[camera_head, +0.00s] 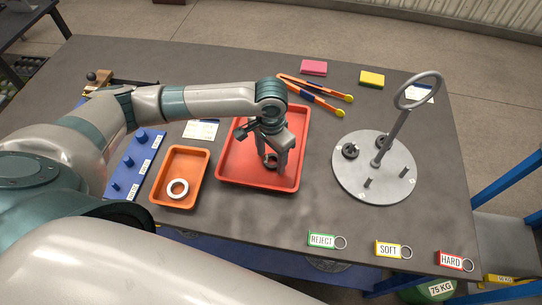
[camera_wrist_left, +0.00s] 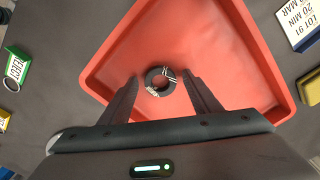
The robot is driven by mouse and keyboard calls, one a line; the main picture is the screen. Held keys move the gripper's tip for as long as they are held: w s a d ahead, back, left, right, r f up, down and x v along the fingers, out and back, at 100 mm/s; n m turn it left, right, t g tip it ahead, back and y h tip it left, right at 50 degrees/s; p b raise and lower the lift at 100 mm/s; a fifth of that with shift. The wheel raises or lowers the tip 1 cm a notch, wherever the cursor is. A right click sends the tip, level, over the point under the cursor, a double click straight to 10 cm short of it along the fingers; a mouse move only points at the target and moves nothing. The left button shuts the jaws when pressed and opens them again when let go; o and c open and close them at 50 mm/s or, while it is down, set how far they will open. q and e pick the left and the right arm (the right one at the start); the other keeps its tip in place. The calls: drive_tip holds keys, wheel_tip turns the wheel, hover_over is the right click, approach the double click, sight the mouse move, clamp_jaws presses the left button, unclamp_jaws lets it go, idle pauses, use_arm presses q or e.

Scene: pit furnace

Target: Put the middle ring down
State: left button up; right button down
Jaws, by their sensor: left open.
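A dark ring (camera_head: 267,162) with pale marks lies on the floor of the red tray (camera_head: 229,165). In the left wrist view the ring (camera_wrist_left: 149,80) shows whole, between and just beyond the two fingertips. My left gripper (camera_head: 277,167) points down into the red tray, open, with its fingers on either side of the ring. I see no finger clearly touching it. In the head view the fingers partly cover the ring. My right gripper is not in view.
An orange tray (camera_head: 158,189) with a pale ring (camera_head: 170,189) stands left of the red tray. A round grey fixture (camera_head: 347,181) with pegs, two dark rings and a tall looped post stands right. Tongs (camera_head: 312,94) lie behind. Labelled tags (camera_head: 322,240) line the front edge.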

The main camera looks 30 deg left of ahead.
use_arm(q)
drive_tip(key=shift+r, duration=0.6)
wheel_tip(320, 180, up, 11)
drive_tip(key=b, duration=0.2)
